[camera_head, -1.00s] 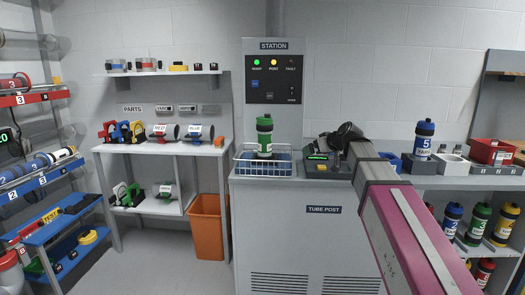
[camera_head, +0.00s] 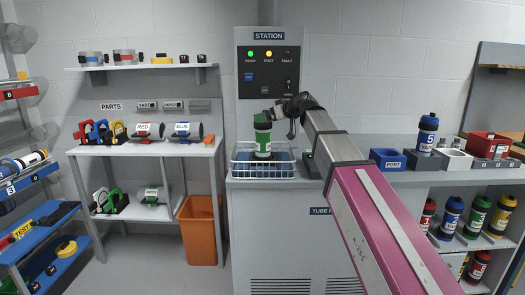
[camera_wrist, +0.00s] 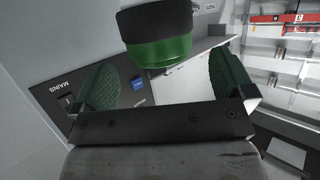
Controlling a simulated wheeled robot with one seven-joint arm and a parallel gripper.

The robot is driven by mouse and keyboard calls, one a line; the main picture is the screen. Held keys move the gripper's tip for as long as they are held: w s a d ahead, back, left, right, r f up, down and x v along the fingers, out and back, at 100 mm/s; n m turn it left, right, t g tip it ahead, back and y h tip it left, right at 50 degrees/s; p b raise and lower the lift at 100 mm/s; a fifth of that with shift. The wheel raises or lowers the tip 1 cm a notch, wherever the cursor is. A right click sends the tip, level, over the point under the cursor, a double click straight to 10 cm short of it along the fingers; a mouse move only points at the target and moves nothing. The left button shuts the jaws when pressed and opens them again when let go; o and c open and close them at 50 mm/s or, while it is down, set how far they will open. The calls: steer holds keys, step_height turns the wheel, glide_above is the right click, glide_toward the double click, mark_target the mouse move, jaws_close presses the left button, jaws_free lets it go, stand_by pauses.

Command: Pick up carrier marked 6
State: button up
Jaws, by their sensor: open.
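A green carrier (camera_head: 263,135) with a dark cap and a white label stands upright in the wire basket (camera_head: 240,171) at the station. The label's number is too small to read. My gripper (camera_head: 277,116) is at the carrier's upper right, close to its cap. In the wrist view, my gripper (camera_wrist: 165,66) is open, with green textured pads set wide apart. The carrier's dark and green end (camera_wrist: 158,35) shows ahead of and between the pads. I cannot tell whether anything touches it.
The station panel (camera_head: 268,72) rises close behind the basket. An orange bin (camera_head: 198,230) stands left of the station.

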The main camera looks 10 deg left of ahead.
steer(key=x, duration=0.3)
steer(key=r+x, duration=0.1)
steer(key=x, duration=0.1)
steer(key=shift+w+a+f, duration=0.15)
steer(key=shift+w+a, duration=0.15)
steer(key=shift+a, duration=0.1)
steer(key=c, duration=1.2)
